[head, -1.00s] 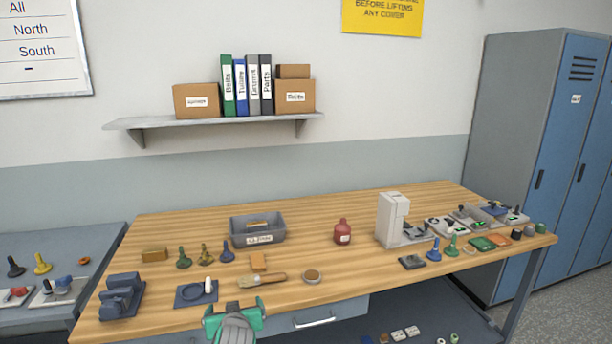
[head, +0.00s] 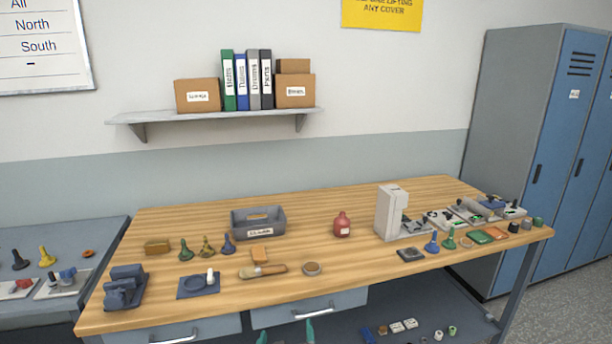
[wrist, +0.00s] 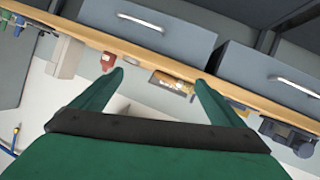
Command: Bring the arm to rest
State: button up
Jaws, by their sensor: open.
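My gripper (head: 286,333) shows at the bottom edge of the head view, below the front edge of the wooden workbench (head: 345,262) and in front of its drawers. Only its two green fingertips show there, well apart. In the wrist view my gripper (wrist: 160,82) is open with nothing between its fingers. That view is tilted, with the bench edge and the grey drawers beyond the fingers. The rest of my arm is hidden below the head view.
On the bench are a grey bin (head: 275,220), a red bottle (head: 342,225), a white machine (head: 391,214), a brush (head: 262,271) and a dark blue device (head: 124,288). A side table (head: 60,252) stands left, blue lockers (head: 560,150) right. A lower shelf (head: 440,310) holds small parts.

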jog(key=s+d+f, duration=0.3)
jog(key=s+f, duration=0.1)
jog(key=s, duration=0.4)
jog(key=s+d+f+n+t, duration=0.1)
jog(key=s+d+f, duration=0.25)
jog(key=s, duration=0.55)
jog(key=s+d+f, duration=0.3)
jog(key=s+d, duration=0.1)
jog(key=s, duration=0.4)
jog(key=s+a+r+m, duration=0.2)
jog(key=s, duration=1)
jog(key=s+a+r+m, duration=0.2)
jog(key=s+a+r, duration=0.1)
jog(key=s, duration=0.9)
jog(key=shift+s+r, duration=0.15)
jog(key=shift+s, duration=0.2)
